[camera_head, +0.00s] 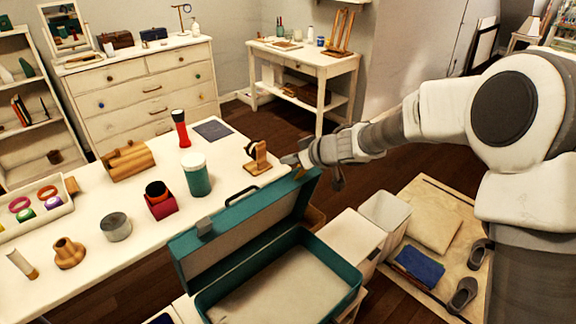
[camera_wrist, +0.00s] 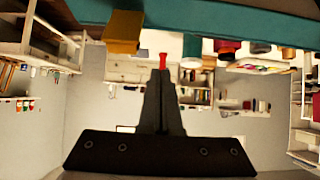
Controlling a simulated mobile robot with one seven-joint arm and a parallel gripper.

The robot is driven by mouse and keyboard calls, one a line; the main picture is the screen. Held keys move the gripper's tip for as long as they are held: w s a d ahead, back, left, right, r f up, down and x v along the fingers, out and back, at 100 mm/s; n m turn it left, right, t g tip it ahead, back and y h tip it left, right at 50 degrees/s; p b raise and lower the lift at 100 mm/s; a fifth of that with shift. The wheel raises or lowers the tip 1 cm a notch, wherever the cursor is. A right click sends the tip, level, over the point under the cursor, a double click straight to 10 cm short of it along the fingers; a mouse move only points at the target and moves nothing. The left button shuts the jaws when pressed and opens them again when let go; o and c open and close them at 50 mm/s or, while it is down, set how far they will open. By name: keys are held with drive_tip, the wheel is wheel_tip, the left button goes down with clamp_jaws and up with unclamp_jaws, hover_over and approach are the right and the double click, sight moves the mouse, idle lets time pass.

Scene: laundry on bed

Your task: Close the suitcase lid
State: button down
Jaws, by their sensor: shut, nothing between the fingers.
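The teal suitcase (camera_head: 283,279) stands open in the lower middle of the head view, its pale inside bare. Its lid (camera_head: 245,215) stands raised, leaning back toward the white table. My gripper (camera_head: 290,159) is at the lid's far upper corner, shut and empty. Whether it touches the lid cannot be told. In the wrist view, the teal lid (camera_wrist: 225,17) runs along the top, with a yellow latch (camera_wrist: 122,31) on its edge. My shut gripper (camera_wrist: 162,66) points toward it from below in that picture.
The long white table (camera_head: 120,190) behind the lid carries a green-and-white jar (camera_head: 196,174), a red cup (camera_head: 160,200), a red flask (camera_head: 180,128) and a wooden stand (camera_head: 257,158). A white bin (camera_head: 385,212) and a mat with slippers (camera_head: 465,290) lie to the right.

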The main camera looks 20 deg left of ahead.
sight(281, 178)
drive_tip(key=a+f+b, duration=0.1)
drive_tip(key=f, duration=0.1)
drive_tip(key=w+a+f+b, duration=0.1)
drive_tip(key=f, duration=0.1)
drive_tip(key=w+a+f+b, duration=0.1)
drive_tip(key=a+f+b, duration=0.1)
drive_tip(key=shift+w+f, duration=0.1)
drive_tip(key=shift+w, duration=0.1)
drive_tip(key=shift+s+d+b, duration=0.35)
drive_tip(key=shift+d+b, duration=0.15)
drive_tip(key=shift+f, duration=0.1)
